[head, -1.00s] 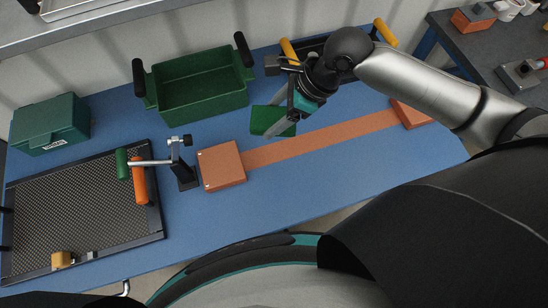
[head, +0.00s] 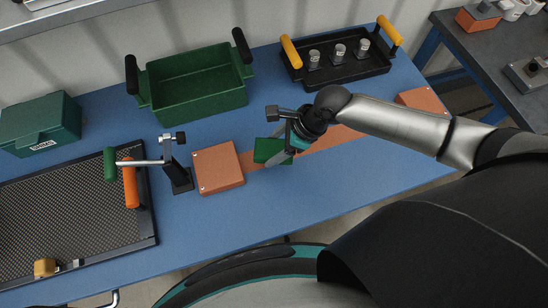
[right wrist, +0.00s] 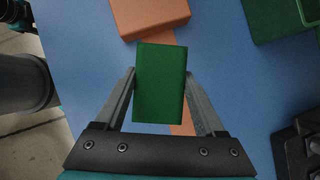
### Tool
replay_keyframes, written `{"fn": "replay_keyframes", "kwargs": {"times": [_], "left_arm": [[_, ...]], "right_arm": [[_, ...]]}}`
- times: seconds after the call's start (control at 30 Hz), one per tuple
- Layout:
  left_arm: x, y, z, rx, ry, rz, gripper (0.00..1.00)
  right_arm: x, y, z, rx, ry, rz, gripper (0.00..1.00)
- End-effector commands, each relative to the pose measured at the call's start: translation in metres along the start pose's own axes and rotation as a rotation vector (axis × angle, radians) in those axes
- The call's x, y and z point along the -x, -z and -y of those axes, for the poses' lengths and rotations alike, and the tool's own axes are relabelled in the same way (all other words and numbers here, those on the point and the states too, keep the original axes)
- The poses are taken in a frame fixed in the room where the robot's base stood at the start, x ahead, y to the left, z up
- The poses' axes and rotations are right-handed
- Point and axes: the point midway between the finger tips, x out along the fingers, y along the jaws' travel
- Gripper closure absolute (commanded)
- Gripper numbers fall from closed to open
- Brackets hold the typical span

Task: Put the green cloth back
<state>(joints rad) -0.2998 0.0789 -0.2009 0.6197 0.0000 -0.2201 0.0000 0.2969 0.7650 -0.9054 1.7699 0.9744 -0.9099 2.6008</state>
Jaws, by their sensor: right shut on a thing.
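The green cloth (head: 268,150), a folded flat block in shape, is held by my right gripper (head: 284,150) above the orange strip, just right of the near orange pad. In the right wrist view the cloth (right wrist: 160,85) sits between the two fingers of the right gripper (right wrist: 160,76), which is shut on it. In that view the cloth covers part of the strip, with the orange pad (right wrist: 150,14) just beyond it. I cannot tell how high it is above the table. My left gripper is not in view.
A green crate (head: 195,92) and a black tray (head: 370,72) with three metal couplers stand at the back. A clamp stand (head: 178,178) is left of the orange pad (head: 218,169). A mesh tray (head: 60,215) lies at left. The blue table's front right (head: 330,200) is clear.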

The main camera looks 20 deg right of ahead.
Motion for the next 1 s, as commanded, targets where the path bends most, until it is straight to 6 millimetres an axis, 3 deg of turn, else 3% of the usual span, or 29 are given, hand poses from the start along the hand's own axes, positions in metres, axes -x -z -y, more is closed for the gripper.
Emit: {"fn": "replay_keyframes", "kwargs": {"times": [0.27,0.43,0.93,0.97,1.0], "left_arm": [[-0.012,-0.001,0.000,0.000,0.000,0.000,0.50],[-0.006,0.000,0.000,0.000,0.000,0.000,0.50],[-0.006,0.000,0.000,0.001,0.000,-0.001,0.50],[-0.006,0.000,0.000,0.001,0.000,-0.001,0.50],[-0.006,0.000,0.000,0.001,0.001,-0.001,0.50]], "right_arm": [[-0.026,0.015,0.000,-0.002,0.000,0.000,0.80],[-0.038,0.021,0.000,-0.003,-0.001,0.001,0.80],[-0.046,0.026,0.000,-0.002,0.001,0.002,0.80],[-0.046,0.026,0.001,-0.001,0.001,0.001,0.25],[-0.046,0.026,0.001,-0.001,0.001,0.001,0.21]]}}
